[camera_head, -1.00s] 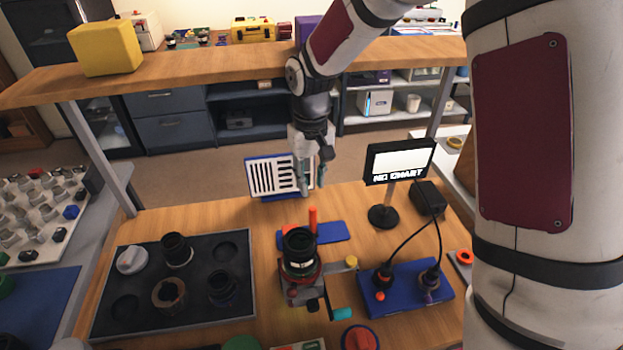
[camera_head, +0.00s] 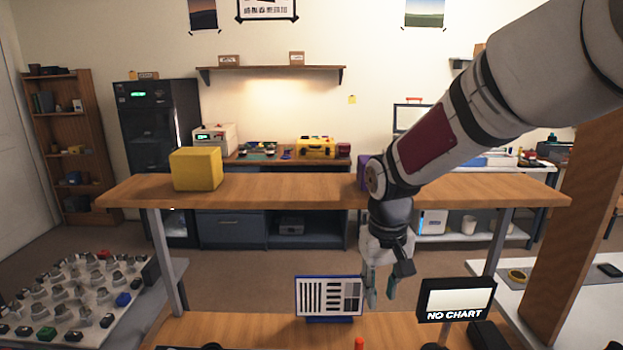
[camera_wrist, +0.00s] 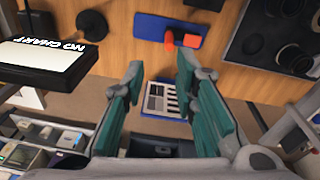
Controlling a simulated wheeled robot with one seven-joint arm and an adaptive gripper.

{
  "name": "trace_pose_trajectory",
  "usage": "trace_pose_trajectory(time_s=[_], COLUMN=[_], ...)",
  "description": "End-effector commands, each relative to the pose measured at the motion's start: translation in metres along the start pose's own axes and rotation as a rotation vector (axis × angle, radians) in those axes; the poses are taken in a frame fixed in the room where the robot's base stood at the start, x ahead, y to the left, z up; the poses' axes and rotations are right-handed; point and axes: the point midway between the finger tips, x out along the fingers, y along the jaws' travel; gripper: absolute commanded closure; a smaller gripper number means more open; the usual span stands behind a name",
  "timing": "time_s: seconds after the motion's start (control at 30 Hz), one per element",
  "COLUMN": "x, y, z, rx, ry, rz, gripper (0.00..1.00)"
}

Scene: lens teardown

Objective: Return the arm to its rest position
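My gripper (camera_head: 380,286) hangs below my raised arm in the head view, above the far edge of the workbench (camera_head: 235,328). It is between the striped test chart (camera_head: 328,297) and the small monitor (camera_head: 455,299) reading "NO CHART". In the wrist view my gripper (camera_wrist: 160,92) shows two green-padded fingers spread apart with nothing between them touching the pads. The chart (camera_wrist: 160,100) is seen beyond the gap. The monitor (camera_wrist: 50,58) is at the left there. The lens tray (camera_wrist: 245,60) with dark lens parts is at the upper right.
A wooden shelf (camera_head: 300,188) crosses above the bench, with a yellow block (camera_head: 195,168) on it. Shelf posts (camera_head: 165,262) stand at its sides. A side table (camera_head: 65,310) with many small parts is at the left. A blue plate (camera_wrist: 167,32) lies on the bench.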

Motion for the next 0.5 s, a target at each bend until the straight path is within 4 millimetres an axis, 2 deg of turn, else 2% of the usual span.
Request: trace_pose_trajectory(time_s=[0.03, 0.2, 0.5], x=[-0.017, -0.063, -0.121], y=[0.004, 0.016, 0.028], z=[0.009, 0.047, 0.126], rx=[0.009, 0.040, 0.105], ry=[0.022, 0.089, 0.214], rz=[0.012, 0.039, 0.052], gripper=[0.74, 0.74, 0.74])
